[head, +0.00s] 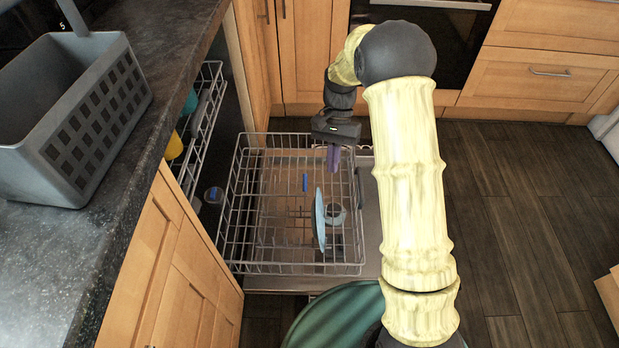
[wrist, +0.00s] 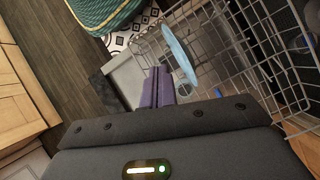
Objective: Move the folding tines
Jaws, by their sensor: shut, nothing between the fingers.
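The lower dishwasher rack (head: 240,200) is a wire basket pulled out over the open door; it also shows in the wrist view (wrist: 262,75). Thin wire tines stand inside it, but I cannot tell which ones fold. A light blue plate (head: 319,220) stands on edge in the rack and shows in the wrist view (wrist: 180,55). A small grey cup-like item (head: 336,214) is beside it. My gripper (head: 333,160), with purple fingers, is shut and empty over the rack's far right part. Its fingers (wrist: 157,88) point down beside the plate in the wrist view, apart from it.
A small blue item (head: 305,182) lies in the rack. The upper rack (head: 205,115) holds dishes, at left under the counter (head: 150,110). A grey perforated basket (head: 75,120) stands on the counter. Wooden cabinets (head: 540,75) stand behind. The dark floor (head: 520,210) at right is mostly clear.

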